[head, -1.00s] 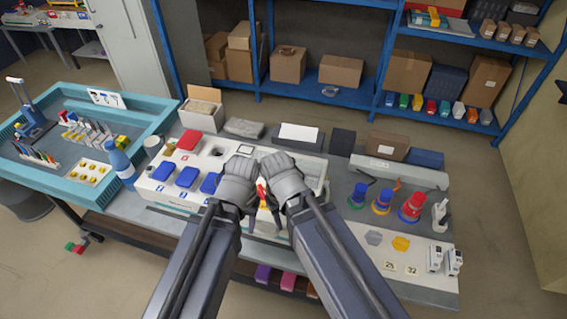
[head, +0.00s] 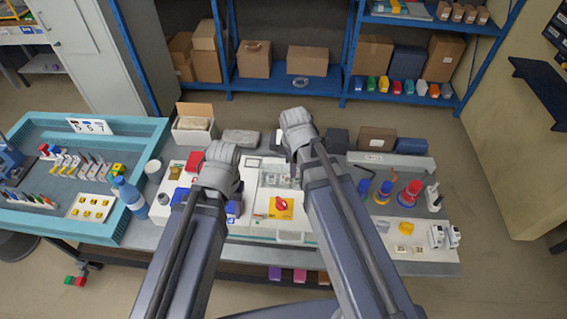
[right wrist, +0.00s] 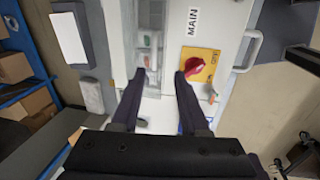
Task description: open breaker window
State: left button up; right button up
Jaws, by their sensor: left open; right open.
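The white socket box (head: 262,228) stands on the bench between my arms. Its breaker window (head: 275,175) is a clear-looking strip with small parts behind it; it also shows in the right wrist view (right wrist: 149,45). I cannot tell whether its cover is lifted. A yellow plate with a red rotary knob (head: 281,206) sits in front of the window, and shows beside it in the right wrist view (right wrist: 202,66). My right gripper (right wrist: 159,75) is open and empty, its fingers over the window area. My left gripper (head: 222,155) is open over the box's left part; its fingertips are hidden.
A blue bottle (head: 131,197) and a teal tray (head: 105,235) stand left. Ringed colored posts (head: 409,195) and white switch units (head: 437,237) are right. An open carton (head: 193,130) and a brown box (head: 377,139) stand along the back of the bench.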

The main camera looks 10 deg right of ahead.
jog(key=b, duration=0.8)
send_over(295, 182)
jog(key=shift+n, duration=0.3)
notch_tip(295, 182, down, 7)
jog(key=shift+f, duration=0.1)
jog(key=shift+c, duration=0.4)
grip_shut()
dwell(0.6)
